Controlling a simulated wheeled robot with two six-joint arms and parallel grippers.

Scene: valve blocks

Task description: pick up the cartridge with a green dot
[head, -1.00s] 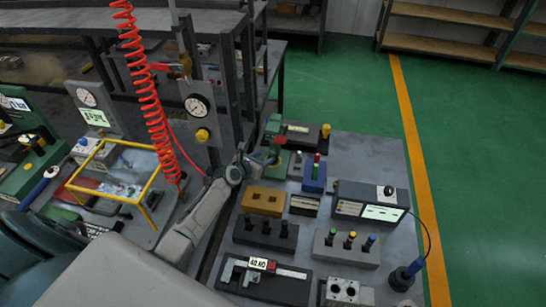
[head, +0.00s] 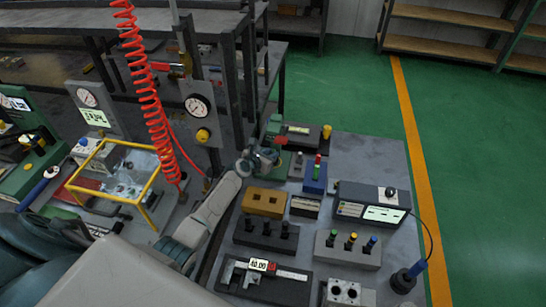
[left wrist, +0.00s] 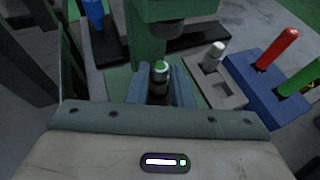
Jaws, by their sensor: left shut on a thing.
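A cartridge with a green dot on its top (left wrist: 161,67) stands upright between the two fingers of my left gripper (left wrist: 160,85) in the left wrist view. The gripper is shut on it, with a finger on each side. The cartridge's lower part is hidden by the fingers and palm. In the head view my left gripper (head: 262,163) is at the small green press (head: 272,130), and the cartridge cannot be made out there. My right gripper is not in view.
The press ram (left wrist: 165,30) hangs close above and behind the cartridge. A grey block (left wrist: 215,85) and a blue block (left wrist: 250,80) with red and green cylinders stand to the right. A rack (head: 347,255) with green-, yellow- and blue-topped plugs stands nearer in the head view.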

